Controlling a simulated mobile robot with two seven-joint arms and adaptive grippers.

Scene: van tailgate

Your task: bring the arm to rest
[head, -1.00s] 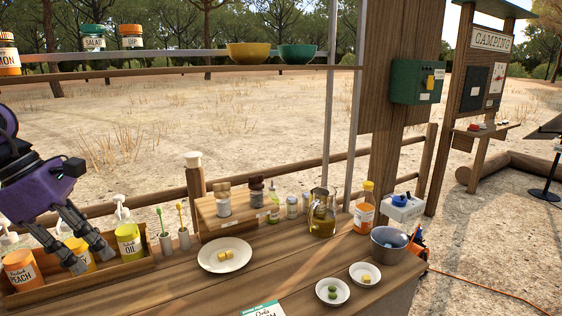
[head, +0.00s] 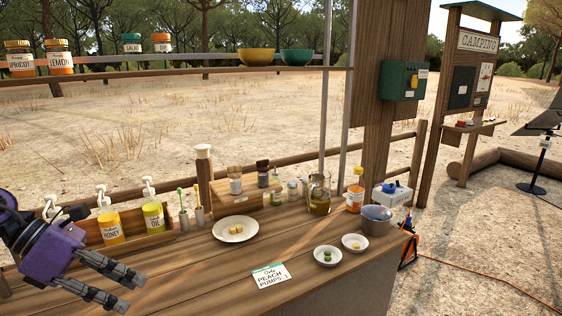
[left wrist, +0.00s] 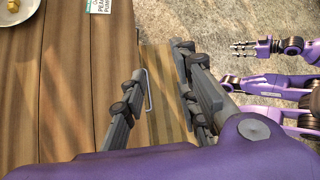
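My left gripper (head: 134,293) is over the front left of the wooden counter (head: 190,280). Its two fingers are apart with nothing between them; the left wrist view also shows this gripper (left wrist: 158,65) open and empty, near the counter edge. The honey pump bottle (head: 110,228) and the oil pump bottle (head: 153,217) stand upright in the wooden tray behind it, clear of the fingers. My right gripper (left wrist: 243,48) shows small at the upper right of the left wrist view, over the ground; its finger opening is unclear. It is outside the head view.
An order card (head: 271,275) lies on the counter, right of my left gripper. A plate (head: 234,229) with yellow pieces, two small bowls (head: 327,256) (head: 355,242), a glass jug (head: 319,196) and a metal pot (head: 376,219) stand farther back. The front middle is clear.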

